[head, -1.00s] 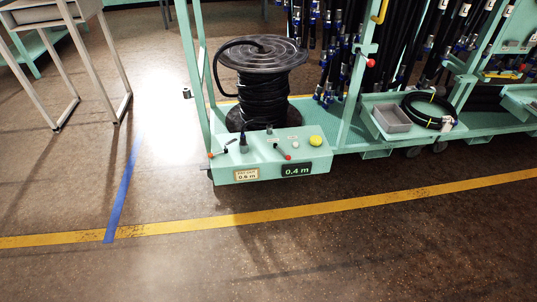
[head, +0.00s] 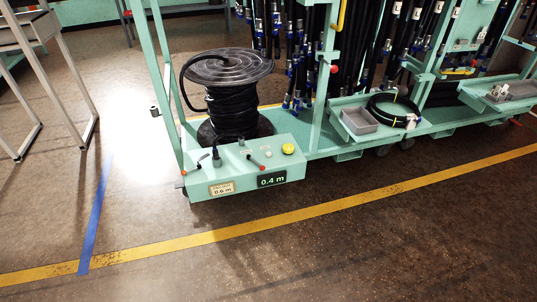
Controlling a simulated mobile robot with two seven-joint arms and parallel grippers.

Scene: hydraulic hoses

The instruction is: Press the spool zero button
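The spool control box (head: 247,172) is a mint-green panel low on the front of the hose rack. Its top carries a large yellow button (head: 288,149), a small pale button (head: 268,154), a red-tipped lever (head: 256,163) and a dark connector (head: 216,157). I cannot read which button is marked zero. A black display (head: 271,180) on its front reads 0.4 m, and a cream label (head: 222,188) reads 0.6 m. The spool (head: 233,105) of black hose stands upright just behind the box. Neither gripper is in view.
A yellow floor line (head: 300,222) crosses the floor in front of the rack, and a blue tape strip (head: 95,215) meets it at left. A metal-legged table (head: 68,85) stands at upper left. A grey bin (head: 359,120) and coiled hose (head: 394,108) sit on the rack's right shelf. The foreground floor is clear.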

